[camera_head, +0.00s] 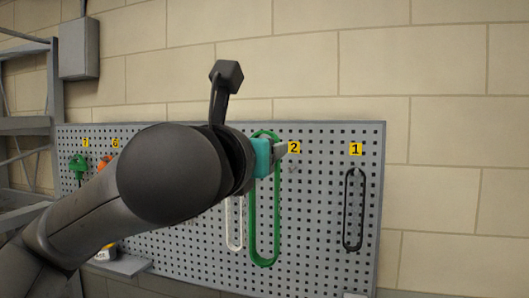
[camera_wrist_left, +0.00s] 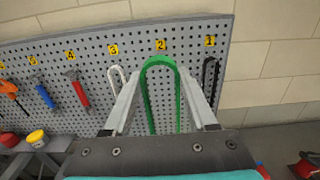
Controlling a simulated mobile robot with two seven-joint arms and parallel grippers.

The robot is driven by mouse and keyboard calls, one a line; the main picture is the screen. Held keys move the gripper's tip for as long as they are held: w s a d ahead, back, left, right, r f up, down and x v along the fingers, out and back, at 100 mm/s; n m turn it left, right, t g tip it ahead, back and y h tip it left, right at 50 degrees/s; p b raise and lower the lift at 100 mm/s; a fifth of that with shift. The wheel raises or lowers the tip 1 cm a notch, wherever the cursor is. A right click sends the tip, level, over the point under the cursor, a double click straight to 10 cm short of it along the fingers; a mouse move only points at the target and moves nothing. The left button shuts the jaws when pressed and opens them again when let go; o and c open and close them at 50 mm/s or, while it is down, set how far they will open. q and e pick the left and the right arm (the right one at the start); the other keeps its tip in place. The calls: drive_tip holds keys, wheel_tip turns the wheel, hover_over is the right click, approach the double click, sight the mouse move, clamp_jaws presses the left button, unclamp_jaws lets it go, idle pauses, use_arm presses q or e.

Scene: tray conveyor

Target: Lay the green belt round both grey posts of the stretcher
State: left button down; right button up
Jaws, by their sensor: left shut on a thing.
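The green belt (camera_head: 276,215) hangs upright as a long loop in front of the pegboard, under label 2. In the left wrist view the green belt (camera_wrist_left: 160,61) runs between the fingers, its rounded top nearest the board. My left gripper (camera_head: 281,149) is at the belt's upper end, and my arm hides part of the area to its left. In the left wrist view the left gripper (camera_wrist_left: 160,80) is shut on the belt. Whether the belt still rests on its peg cannot be told. The stretcher, its grey posts and my right gripper are not in view.
A black belt (camera_head: 347,212) hangs to the right under label 1, and a white belt (camera_head: 241,228) hangs close to the left. Tools, including a red-handled one (camera_wrist_left: 80,95), hang further left on the pegboard (camera_head: 320,245). A yellow-topped jar (camera_wrist_left: 36,136) stands on a ledge.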

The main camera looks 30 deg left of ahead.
use_arm(q)
drive_tip(key=b+v, duration=0.4)
drive_tip(key=shift+s+d, duration=0.1)
drive_tip(key=shift+s, duration=0.25)
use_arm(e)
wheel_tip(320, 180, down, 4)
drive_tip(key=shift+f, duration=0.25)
